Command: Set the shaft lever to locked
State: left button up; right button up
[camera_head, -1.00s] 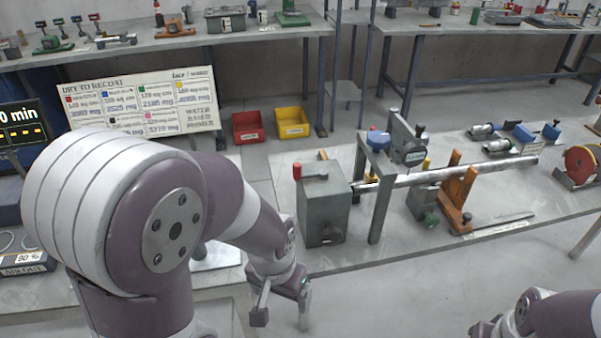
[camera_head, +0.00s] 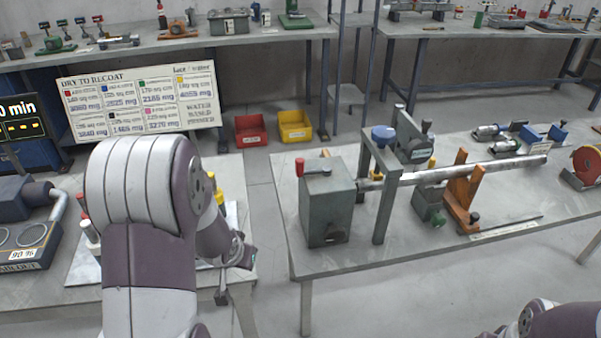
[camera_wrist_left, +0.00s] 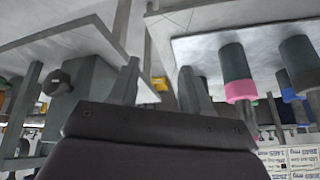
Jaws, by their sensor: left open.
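A lever with a red knob (camera_head: 300,166) lies along the top of the grey box housing (camera_head: 326,207) at the left end of the long metal shaft (camera_head: 440,172). Its arm points left from a pivot on the box. I cannot read a lock marking on it. My left gripper (camera_head: 228,288) is low and left of the box, over the gap between the two benches, apart from the lever. In the left wrist view the fingers (camera_wrist_left: 158,85) are spread and empty. The grey housing with a dark knob (camera_wrist_left: 58,83) shows at left there. My right gripper is out of view.
An upright grey frame (camera_head: 382,210) and an orange wooden stand (camera_head: 462,200) are beside the shaft. The left bench (camera_head: 250,283) is close to my left arm. Pink-ringed (camera_wrist_left: 240,90) and blue-ringed cylinders show in the wrist view. The right bench's front is clear.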

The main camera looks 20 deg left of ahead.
pick_arm(q)
jog(key=w+a+t, duration=0.3)
jog(key=w+t, duration=0.1)
jog(key=w, duration=0.1)
jog(key=m+t+h, duration=0.4)
jog(key=t+h, duration=0.1)
jog(key=t, duration=0.3)
send_near(297, 164)
jog(key=w, duration=0.3)
jog(key=w+d, duration=0.1)
jog(key=w, duration=0.6)
jog(key=shift+d+f+p, duration=0.1)
jog(key=shift+d+p, duration=0.25)
jog(key=shift+d, duration=0.05)
jog(key=shift+w+d, duration=0.1)
jog(key=shift+w, duration=0.45)
grip_shut()
